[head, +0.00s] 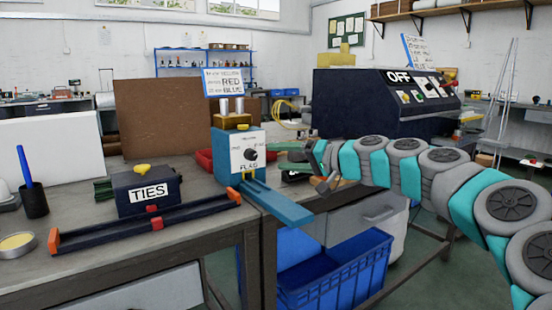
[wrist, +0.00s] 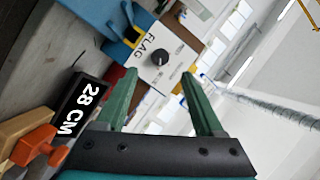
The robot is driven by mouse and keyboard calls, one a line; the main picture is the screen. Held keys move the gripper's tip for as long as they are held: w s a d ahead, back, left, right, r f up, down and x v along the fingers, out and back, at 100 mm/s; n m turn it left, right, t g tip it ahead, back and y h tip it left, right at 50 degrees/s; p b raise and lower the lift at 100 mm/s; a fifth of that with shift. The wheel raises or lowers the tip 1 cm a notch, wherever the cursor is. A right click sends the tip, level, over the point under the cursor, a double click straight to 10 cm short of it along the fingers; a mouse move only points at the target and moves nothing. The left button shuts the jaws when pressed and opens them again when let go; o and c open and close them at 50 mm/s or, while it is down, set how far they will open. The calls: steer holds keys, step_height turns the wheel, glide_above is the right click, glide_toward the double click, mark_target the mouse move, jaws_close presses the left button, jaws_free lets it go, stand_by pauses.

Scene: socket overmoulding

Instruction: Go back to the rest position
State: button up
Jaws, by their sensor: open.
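My arm reaches in from the right in the head view, over the right side of the bench. My gripper (wrist: 158,95) shows in the wrist view with its two green fingers apart and nothing between them. In the head view my gripper (head: 308,152) is small and partly hidden by my arm, just right of the flag machine. The flag machine (head: 240,153), a blue and white box with a black knob, stands on the bench. In the wrist view the flag machine (wrist: 158,62) lies beyond the fingertips, apart from them.
A ties box (head: 147,192) and a dark rail with orange ends (head: 150,222) lie on the bench at left. A dark machine marked OFF (head: 350,105) stands behind my arm. A blue crate (head: 335,280) is below the bench. A 28 CM block (wrist: 85,108) is near my gripper.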

steer(key=s+a+f+n+g+h, duration=0.15)
steer(key=s+f, duration=0.25)
steer(key=s, duration=0.4)
steer(key=s+a+f+n+g+h+p, duration=0.1)
steer(key=s+a+f+g+h, duration=0.2)
steer(key=s, duration=0.4)
steer(key=s+a+f+n+g, duration=0.15)
steer(key=s+f, duration=0.25)
steer(key=s, duration=0.4)
steer(key=s+d+f+m+g+h, duration=0.1)
steer(key=s+d+f+h, duration=0.3)
steer(key=s+d+f, duration=0.4)
steer(key=s+d+f+m+g+h+p, duration=0.1)
steer(key=s+d+f+g+h, duration=0.3)
steer(key=s+d+f, duration=0.5)
steer(key=s+d+m+h, duration=0.1)
steer(key=s+d, duration=0.1)
steer(key=s, duration=0.5)
steer(key=shift+s+d+f, duration=0.15)
steer(key=shift+s+f, duration=0.1)
steer(key=shift+s, duration=0.1)
